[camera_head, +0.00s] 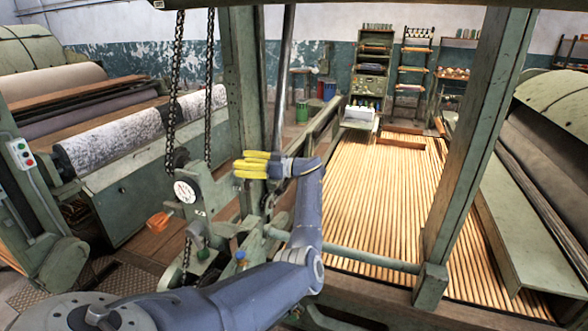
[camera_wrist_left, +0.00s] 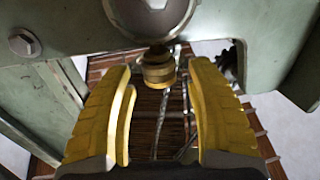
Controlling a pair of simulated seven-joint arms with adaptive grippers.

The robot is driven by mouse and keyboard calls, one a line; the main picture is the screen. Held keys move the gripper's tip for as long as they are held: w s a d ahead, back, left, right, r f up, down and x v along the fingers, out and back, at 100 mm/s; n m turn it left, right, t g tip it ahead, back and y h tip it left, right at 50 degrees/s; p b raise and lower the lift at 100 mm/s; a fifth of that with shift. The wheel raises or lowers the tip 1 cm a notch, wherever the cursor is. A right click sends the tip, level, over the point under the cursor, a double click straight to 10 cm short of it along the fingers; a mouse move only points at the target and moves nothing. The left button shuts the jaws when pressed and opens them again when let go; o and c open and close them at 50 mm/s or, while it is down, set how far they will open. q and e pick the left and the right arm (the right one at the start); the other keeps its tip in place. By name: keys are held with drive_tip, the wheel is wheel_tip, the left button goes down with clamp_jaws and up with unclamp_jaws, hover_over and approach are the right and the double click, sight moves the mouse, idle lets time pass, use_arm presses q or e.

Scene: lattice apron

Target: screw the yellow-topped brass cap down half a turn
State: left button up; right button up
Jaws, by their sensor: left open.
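The brass cap (camera_wrist_left: 157,68) shows in the left wrist view as a small ringed, yellowish cylinder below a round metal housing (camera_wrist_left: 155,15). My left gripper (camera_wrist_left: 158,75) is open, with its yellow fingers on either side of the cap and a visible gap on each side. In the head view my left gripper (camera_head: 241,166) points left beside the green machine head with a round white plate (camera_head: 187,191). I cannot make out the cap in the head view. My right gripper is not in view.
A green post and hanging chains (camera_head: 176,85) stand close to my left gripper. An orange knob (camera_head: 158,222) and a blue knob (camera_head: 240,256) sit on the machine nearby. A slatted wooden bed (camera_head: 375,200) lies to the right, past a green rail.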

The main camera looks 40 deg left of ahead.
use_arm(q)
drive_tip(key=v, duration=1.7)
drive_tip(key=shift+d, duration=0.2)
wheel_tip(320, 180, down, 3)
drive_tip(key=s+d, duration=0.2)
drive_tip(key=s+a+r, duration=0.1)
drive_tip(key=s+a, duration=0.1)
drive_tip(key=a, duration=0.4)
drive_tip(key=s+a+r+m+t, duration=0.1)
drive_tip(key=s+a, duration=0.1)
drive_tip(key=a, duration=0.4)
drive_tip(key=s+a+r+t+y, duration=0.1)
drive_tip(key=s+a, duration=0.1)
drive_tip(key=a, duration=0.4)
drive_tip(key=shift+s+m, duration=0.1)
drive_tip(key=shift+m, duration=0.2)
